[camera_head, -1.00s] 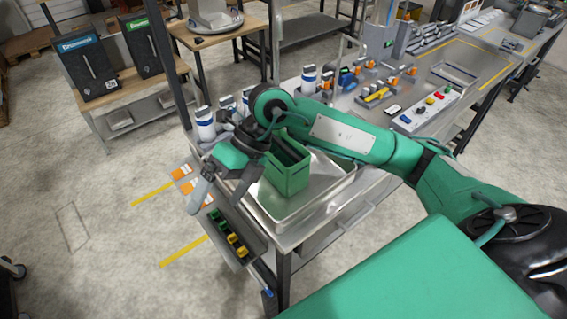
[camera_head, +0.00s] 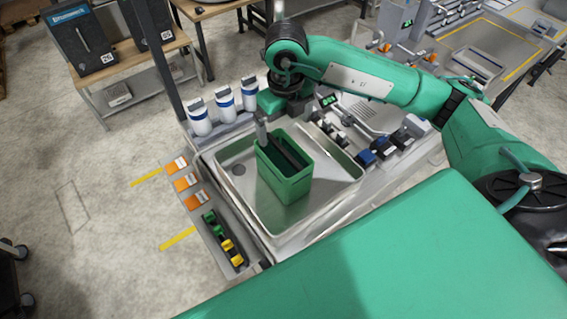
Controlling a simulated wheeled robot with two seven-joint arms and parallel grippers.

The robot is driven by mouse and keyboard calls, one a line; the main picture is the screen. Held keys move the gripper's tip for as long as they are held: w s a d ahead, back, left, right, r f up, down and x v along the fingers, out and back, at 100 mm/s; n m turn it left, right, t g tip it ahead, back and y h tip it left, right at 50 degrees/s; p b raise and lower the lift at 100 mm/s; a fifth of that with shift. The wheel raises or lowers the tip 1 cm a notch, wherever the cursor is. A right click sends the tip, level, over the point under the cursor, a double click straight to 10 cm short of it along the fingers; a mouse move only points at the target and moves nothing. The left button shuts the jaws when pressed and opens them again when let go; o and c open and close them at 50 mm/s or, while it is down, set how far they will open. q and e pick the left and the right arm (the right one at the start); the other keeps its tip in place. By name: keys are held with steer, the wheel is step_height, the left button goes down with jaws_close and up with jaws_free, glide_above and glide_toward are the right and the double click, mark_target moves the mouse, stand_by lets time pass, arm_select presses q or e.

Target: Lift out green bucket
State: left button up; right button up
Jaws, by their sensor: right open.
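The green bucket (camera_head: 285,182), a rectangular open-topped box, stands upright in a shallow metal basin (camera_head: 336,183). A dark bar runs across its opening. My right gripper (camera_head: 263,132) is open at the bucket's far left rim, pointing down, with a grey finger seen close to the rim. Whether it touches the bucket, and where its other finger is, I cannot tell. My left gripper is not in view.
White and blue bottles (camera_head: 225,104) stand in a row behind the basin. Blue and black fixtures (camera_head: 378,152) line its right side. Orange cards (camera_head: 185,182) and green and yellow clips (camera_head: 222,236) lie along the left edge. The basin's floor around the bucket is bare.

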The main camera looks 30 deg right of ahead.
mark_target(283, 149)
steer(key=shift+d+f, duration=0.1)
steer(key=shift+f, duration=0.85)
step_height(283, 149, down, 4)
steer(key=shift+w+p, duration=0.15)
steer(key=shift+p, duration=0.85)
step_height(283, 149, down, 4)
steer(key=p, duration=0.2)
steer(key=shift+w+r+p, duration=0.1)
steer(key=shift+p, duration=0.3)
steer(key=shift+a+f, duration=0.2)
steer(key=shift+f, duration=0.35)
steer(key=c, duration=1.7)
steer(key=shift+w+r, duration=0.1)
steer(key=shift+r, duration=0.05)
steer(key=shift+c, duration=1.1)
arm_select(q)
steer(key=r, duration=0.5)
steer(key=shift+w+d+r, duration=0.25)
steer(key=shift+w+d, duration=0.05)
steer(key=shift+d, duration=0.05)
